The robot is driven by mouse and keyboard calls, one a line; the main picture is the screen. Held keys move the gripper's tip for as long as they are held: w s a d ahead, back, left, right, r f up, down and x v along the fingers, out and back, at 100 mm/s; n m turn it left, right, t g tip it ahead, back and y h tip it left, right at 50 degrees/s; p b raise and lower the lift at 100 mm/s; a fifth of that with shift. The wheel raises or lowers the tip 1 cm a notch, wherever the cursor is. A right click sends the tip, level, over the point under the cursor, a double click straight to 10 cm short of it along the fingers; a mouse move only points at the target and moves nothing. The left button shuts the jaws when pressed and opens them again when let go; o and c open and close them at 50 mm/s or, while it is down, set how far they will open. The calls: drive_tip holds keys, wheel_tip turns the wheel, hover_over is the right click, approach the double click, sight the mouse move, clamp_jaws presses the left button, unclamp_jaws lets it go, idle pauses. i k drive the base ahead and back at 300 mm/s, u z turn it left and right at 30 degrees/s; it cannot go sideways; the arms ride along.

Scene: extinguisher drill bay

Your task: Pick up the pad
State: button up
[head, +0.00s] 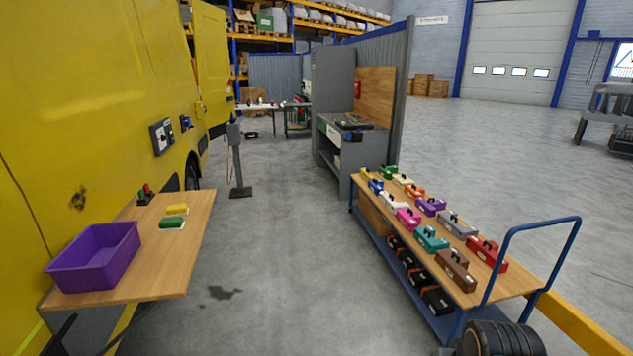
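Two small flat blocks lie on the wooden table at the left: a yellow one (177,209) and, in front of it, a green one with a pale lower edge (172,223). Either could be the pad; I cannot tell which from this view. Both lie just right of and behind a purple open bin (95,256). My gripper is not in view, so its state and its distance from the blocks do not show.
The wooden table (150,275) stands against a yellow van (90,100). A small item with red and green tops (145,194) stands at its back. A blue-framed cart (530,281) at right carries several coloured handled boxes. Grey floor (285,260) between is open.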

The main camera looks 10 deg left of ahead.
sight(179, 210)
drive_tip(key=u, duration=0.2)
drive_tip(key=i, duration=2.35)
drive_tip(key=u, duration=1.1)
drive_tip(key=i, duration=1.35)
drive_tip(key=u, duration=1.75)
drive_tip(key=i, duration=0.85)
drive_tip(key=u, duration=0.45)
